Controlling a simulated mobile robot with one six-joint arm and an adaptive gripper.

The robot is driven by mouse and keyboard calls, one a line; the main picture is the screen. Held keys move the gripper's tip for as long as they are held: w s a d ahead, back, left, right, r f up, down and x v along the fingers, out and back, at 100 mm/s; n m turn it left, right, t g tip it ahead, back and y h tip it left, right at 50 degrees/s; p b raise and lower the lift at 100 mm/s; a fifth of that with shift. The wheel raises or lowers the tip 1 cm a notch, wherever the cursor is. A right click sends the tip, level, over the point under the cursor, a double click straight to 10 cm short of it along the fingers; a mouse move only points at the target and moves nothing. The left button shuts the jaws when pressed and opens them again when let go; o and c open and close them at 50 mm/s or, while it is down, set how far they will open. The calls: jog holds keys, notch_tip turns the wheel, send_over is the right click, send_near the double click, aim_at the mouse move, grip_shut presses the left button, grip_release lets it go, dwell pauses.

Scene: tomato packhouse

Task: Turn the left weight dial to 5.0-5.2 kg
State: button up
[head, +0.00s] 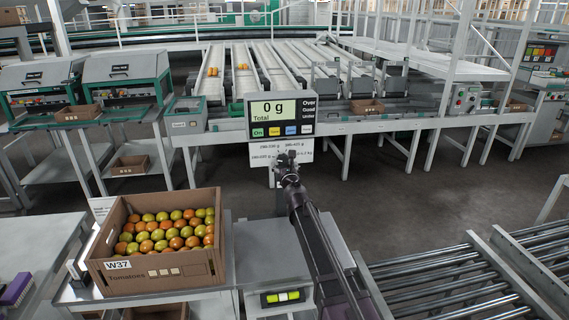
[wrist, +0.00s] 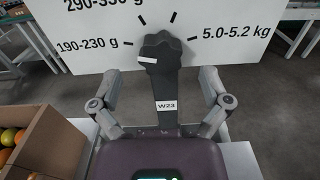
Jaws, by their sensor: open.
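A dark lobed dial knob (wrist: 160,48) sits on a white panel (wrist: 225,65) in the wrist view. A white mark on the knob points left, nearest the 190-230 g label. A dark upright piece tagged W23 (wrist: 166,105) shows below the knob. My gripper (wrist: 160,82) is open, its fingers apart on either side, short of the knob and touching nothing visible. In the head view my gripper (head: 288,160) is in front of the panel and hides the knob.
A display (head: 280,116) above the panel reads 0 g Total. A cardboard crate of tomatoes marked W37 (head: 165,262) stands on the bench to the left, and its edge shows in the wrist view. Roller conveyors (head: 450,290) lie at right. Open floor lies beyond.

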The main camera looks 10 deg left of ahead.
aim_at(283, 160)
jog(key=shift+x, duration=1.1)
jog(key=c, duration=1.2)
